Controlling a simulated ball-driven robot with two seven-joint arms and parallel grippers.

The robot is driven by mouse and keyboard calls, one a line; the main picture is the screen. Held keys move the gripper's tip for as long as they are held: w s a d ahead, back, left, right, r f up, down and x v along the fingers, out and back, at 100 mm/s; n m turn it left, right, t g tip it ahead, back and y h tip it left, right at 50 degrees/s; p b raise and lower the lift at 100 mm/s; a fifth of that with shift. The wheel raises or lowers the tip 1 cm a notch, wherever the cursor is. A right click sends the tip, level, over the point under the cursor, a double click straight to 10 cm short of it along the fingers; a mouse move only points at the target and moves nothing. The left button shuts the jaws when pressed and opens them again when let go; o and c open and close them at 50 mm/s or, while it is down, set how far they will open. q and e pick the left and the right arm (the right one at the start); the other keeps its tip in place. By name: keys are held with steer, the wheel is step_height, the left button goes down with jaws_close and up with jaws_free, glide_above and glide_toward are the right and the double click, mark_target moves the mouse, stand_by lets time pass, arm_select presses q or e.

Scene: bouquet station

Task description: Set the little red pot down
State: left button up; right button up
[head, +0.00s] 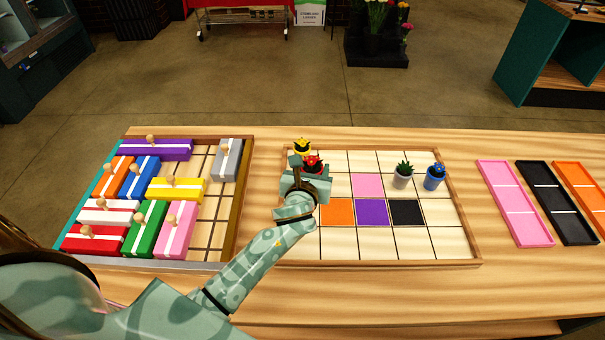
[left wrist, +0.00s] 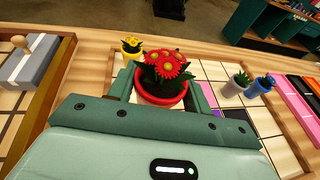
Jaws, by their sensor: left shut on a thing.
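The little red pot (left wrist: 160,98) with red flowers is between the fingers of my left gripper (head: 306,166), which is shut on it. In the head view the red flowers (head: 313,162) show above the gripper, at the left part of the tiled tray (head: 463,235). The gripper hides most of the pot there. I cannot tell whether the pot's base touches the tray. A yellow pot (left wrist: 132,46) with yellow flowers stands just behind it; it also shows in the head view (head: 302,149). My right gripper is not in view.
A white pot (head: 402,180) and a blue pot (head: 433,181) with plants stand at the tray's right. Pink, orange, purple and black squares mark its middle. A box of coloured knobbed blocks (head: 178,188) lies left; pink (head: 512,205), black and orange trays lie right.

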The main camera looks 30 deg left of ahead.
mark_target(306, 163)
arm_select(q)
steer(key=w+a+f+b, duration=0.1)
steer(key=w+a+f, duration=0.1)
steer(key=w+a+f+b, duration=0.1)
steer(key=w+a+f, duration=0.1)
steer(key=f, duration=0.1)
steer(key=w+a+f+b, duration=0.1)
steer(key=w+f+b, duration=0.1)
steer(key=shift+w+a+f, duration=0.2)
steer(key=shift+w+a, duration=0.2)
steer(key=f, duration=0.1)
steer(key=f+b, duration=0.2)
steer(key=shift+w+a+f, duration=0.25)
steer(key=shift+f, duration=0.1)
steer(key=shift+r, duration=0.1)
steer(key=shift+f+b, duration=0.2)
steer(key=shift+b, duration=0.1)
steer(key=o, duration=1.3)
